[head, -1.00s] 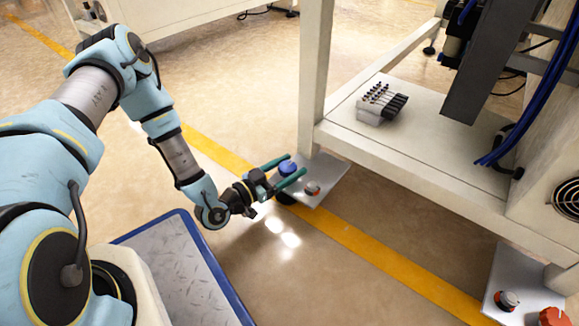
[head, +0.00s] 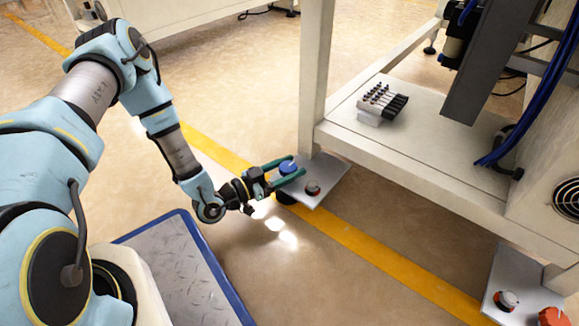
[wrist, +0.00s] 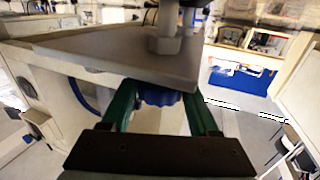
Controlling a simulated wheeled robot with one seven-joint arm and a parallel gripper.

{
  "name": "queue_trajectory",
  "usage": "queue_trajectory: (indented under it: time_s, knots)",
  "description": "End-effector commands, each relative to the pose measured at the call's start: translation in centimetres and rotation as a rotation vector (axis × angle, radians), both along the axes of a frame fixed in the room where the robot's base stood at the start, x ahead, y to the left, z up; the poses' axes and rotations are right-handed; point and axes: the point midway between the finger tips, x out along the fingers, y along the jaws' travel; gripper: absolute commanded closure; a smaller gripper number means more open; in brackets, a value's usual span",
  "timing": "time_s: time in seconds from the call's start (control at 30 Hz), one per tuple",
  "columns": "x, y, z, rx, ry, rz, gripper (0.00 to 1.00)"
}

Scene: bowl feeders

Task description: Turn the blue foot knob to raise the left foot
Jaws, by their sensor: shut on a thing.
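The blue foot knob (head: 288,167) sits at the edge of a grey foot plate (head: 332,184) by the near left leg of the white machine frame. My gripper (head: 297,165) reaches it from the left with its two green fingers, one on each side. It is shut on the knob. In the wrist view the ribbed blue knob (wrist: 160,96) shows between the green fingers (wrist: 160,104), just under the plate (wrist: 120,55); its upper part is hidden by the plate. A dark foot (head: 285,198) shows below the knob in the head view.
A black-and-white part (head: 382,103) rests on the machine shelf. Open floor lies left of the plate.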

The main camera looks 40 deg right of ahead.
Motion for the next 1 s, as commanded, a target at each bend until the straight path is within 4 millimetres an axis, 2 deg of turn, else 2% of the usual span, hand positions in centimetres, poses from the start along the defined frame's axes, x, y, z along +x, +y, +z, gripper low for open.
queue_trajectory:
  time_s: [1.0]
  knots:
    - [-0.30, 0.26, -0.30, 0.006, -0.004, -0.933, 0.95]
